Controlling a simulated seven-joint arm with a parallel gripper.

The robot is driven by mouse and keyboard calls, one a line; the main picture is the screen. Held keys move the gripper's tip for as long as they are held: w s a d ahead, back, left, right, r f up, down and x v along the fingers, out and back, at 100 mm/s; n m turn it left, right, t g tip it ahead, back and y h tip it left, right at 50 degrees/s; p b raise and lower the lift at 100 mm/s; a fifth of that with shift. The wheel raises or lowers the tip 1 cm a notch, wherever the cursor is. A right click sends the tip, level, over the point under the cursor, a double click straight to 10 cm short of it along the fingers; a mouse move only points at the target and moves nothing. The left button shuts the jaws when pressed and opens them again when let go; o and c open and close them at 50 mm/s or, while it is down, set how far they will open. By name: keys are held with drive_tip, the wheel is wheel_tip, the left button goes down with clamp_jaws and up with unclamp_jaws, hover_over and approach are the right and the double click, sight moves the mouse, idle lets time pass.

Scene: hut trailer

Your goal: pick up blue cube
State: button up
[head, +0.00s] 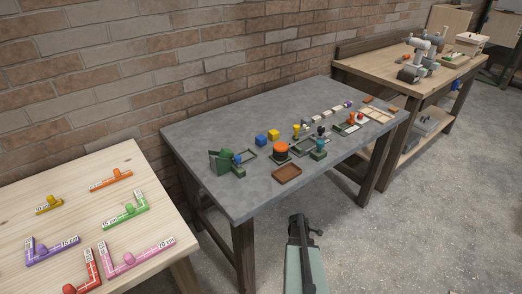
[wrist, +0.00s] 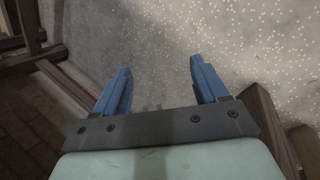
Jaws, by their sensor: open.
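The blue cube (head: 261,139) sits on the grey table (head: 230,190), left of a yellow cube (head: 273,134). A second small blue item (head: 238,159) lies further left, by a green holder; its shape is too small to tell. My gripper (wrist: 161,85) is open and empty in the wrist view, its two blue fingers apart above the speckled floor. In the head view my arm stands in front of the table's front edge, low in the picture, well away from the blue cube. The wrist view does not show the cube.
A green holder (head: 221,161), an orange and black round piece (head: 281,151), a brown tray (head: 287,174) and several small parts crowd the tabletop near the cube. A wooden table (head: 85,215) with coloured measuring pieces stands at left. A brick wall (head: 130,70) runs behind. The table's front left is bare.

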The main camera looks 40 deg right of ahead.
drive_tip(key=s+d+r+n+t+h, duration=0.1)
drive_tip(key=s+d+r+t+h, duration=0.15)
drive_tip(key=d+r, duration=1.05)
drive_tip(key=s+d+r+t+h, duration=0.1)
drive_tip(key=d+r+h, duration=0.3)
drive_tip(key=d+r, duration=0.95)
drive_tip(key=d+r+m+y, duration=0.15)
drive_tip(key=d+r, duration=0.25)
drive_tip(key=r, duration=0.5)
wheel_tip(320, 180, up, 19)
drive_tip(key=n+g+y, duration=0.5)
drive_tip(key=n+y, duration=0.5)
drive_tip(key=n, duration=0.2)
hover_over(261, 137)
drive_tip(key=shift+m, duration=0.25)
wheel_tip(261, 137, down, 14)
drive_tip(key=shift+w+r, duration=0.1)
drive_tip(key=shift+r, duration=0.15)
drive_tip(key=c, duration=1)
